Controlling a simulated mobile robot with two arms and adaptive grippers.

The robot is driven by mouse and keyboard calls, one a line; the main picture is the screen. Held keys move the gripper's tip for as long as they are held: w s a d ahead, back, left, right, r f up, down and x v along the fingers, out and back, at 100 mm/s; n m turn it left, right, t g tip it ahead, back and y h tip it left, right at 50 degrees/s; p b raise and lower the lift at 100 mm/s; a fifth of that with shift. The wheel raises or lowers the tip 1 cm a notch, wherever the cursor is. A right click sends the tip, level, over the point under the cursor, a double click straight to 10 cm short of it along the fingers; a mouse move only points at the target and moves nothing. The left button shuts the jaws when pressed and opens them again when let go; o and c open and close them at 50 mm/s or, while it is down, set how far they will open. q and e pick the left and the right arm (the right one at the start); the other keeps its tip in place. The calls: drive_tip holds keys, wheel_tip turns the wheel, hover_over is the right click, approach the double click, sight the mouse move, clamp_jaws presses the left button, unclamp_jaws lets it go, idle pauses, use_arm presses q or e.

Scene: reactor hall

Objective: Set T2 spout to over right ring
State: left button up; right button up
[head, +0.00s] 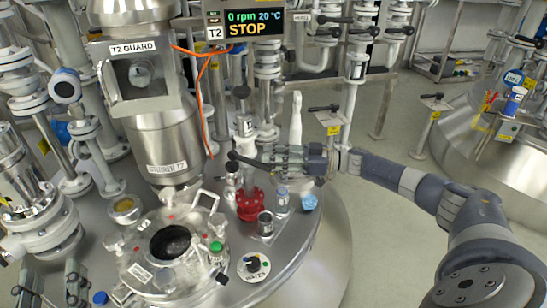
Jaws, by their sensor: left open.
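A steel vessel with a round lid carries a T2 label on a post (245,125). A black lever (236,158) sticks out left near this post, above a red flanged fitting (250,204). I cannot tell surely which part is the spout, or which ring is the right one. My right gripper (268,158) reaches in from the right and points left at the lever's height. Its fingers look close together, and whether they hold the lever is unclear. My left gripper (50,282) is at the bottom left edge, fingers apart and empty.
An open manhole (172,242) with clamps sits at the front of the lid. Beside it are a WATER knob (253,266), small bottles (282,200) and a blue cap (309,202). The stirrer column (165,145) stands behind. A display (255,23) reads 0 rpm, STOP.

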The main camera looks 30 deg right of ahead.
drive_tip(key=shift+a, duration=0.1)
drive_tip(key=v, duration=1.2)
drive_tip(key=shift+r, duration=0.1)
